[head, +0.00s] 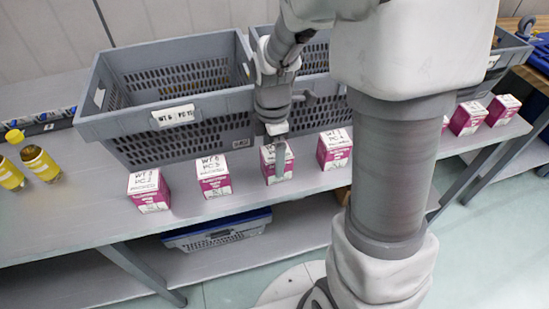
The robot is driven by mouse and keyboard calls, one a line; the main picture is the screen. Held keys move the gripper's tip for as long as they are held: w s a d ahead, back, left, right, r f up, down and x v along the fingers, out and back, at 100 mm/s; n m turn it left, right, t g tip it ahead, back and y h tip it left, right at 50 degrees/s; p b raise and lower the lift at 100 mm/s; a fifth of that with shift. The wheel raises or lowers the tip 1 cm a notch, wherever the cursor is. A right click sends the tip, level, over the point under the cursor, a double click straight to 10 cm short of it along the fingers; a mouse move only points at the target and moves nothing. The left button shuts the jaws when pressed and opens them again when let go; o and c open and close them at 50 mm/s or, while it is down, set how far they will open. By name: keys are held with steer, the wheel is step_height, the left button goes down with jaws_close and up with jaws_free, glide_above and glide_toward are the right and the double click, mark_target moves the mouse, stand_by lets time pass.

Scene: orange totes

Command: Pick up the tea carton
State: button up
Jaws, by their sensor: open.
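Several pink-and-white tea cartons stand in a row along the front of the grey table. From the left, they include one carton (149,191), a second (214,176), a third (270,165) and a fourth (335,149). I cannot tell whether a finger touches the carton. More cartons (468,118) stand to the right, one partly hidden behind my arm.
A grey crate (163,116) stands just behind the cartons, with another behind my arm. Yellow-labelled bottles (40,162) stand at the left. A blue-and-white bin (217,232) is on the shelf below. The table front (85,221) is bare at left.

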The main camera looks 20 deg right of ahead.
steer(key=f, duration=0.5)
steer(key=shift+d+b, duration=0.4)
steer(key=shift+r, duration=0.1)
jaws_close()
